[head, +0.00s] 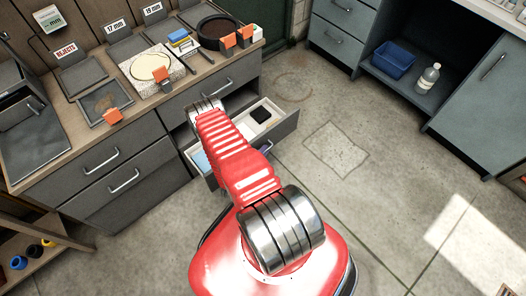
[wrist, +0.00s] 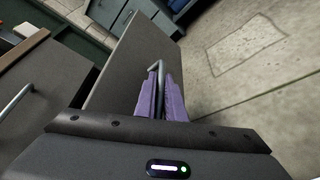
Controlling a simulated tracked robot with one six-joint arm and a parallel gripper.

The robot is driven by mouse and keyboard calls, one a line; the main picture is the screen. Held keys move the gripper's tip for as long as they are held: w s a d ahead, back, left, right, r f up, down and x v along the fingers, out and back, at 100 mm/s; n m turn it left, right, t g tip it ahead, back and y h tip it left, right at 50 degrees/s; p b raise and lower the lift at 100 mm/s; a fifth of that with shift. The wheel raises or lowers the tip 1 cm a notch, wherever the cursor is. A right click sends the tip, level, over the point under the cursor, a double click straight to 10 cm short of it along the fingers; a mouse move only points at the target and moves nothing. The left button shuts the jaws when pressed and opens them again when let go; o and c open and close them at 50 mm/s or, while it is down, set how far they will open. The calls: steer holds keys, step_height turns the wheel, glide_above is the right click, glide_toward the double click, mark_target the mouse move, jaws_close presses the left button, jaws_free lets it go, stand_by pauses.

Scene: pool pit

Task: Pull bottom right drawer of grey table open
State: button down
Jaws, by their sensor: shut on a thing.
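The grey table (head: 130,190) has a wooden top and dark grey drawer fronts with metal bar handles. Its bottom right drawer (head: 285,132) stands pulled out, with the inside showing in the head view. In the wrist view the drawer front (wrist: 125,65) is seen close up from above. My gripper (wrist: 160,82) has purple fingers shut on the drawer's bar handle (wrist: 154,67). The top right drawer (head: 185,105) above is shut.
The open drawer holds a black item (head: 260,115) and a partly hidden light blue item (head: 202,160). Trays and a round dark dish (head: 215,30) stand on the tabletop. A blue bin (head: 387,60) and a bottle (head: 428,78) sit in the cabinet opposite. The concrete floor between is clear.

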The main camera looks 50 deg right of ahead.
steer(key=shift+s+f, duration=0.1)
steer(key=shift+f, duration=0.05)
steer(key=c, duration=2.1)
jaws_free()
steer(key=shift+v, duration=6.85)
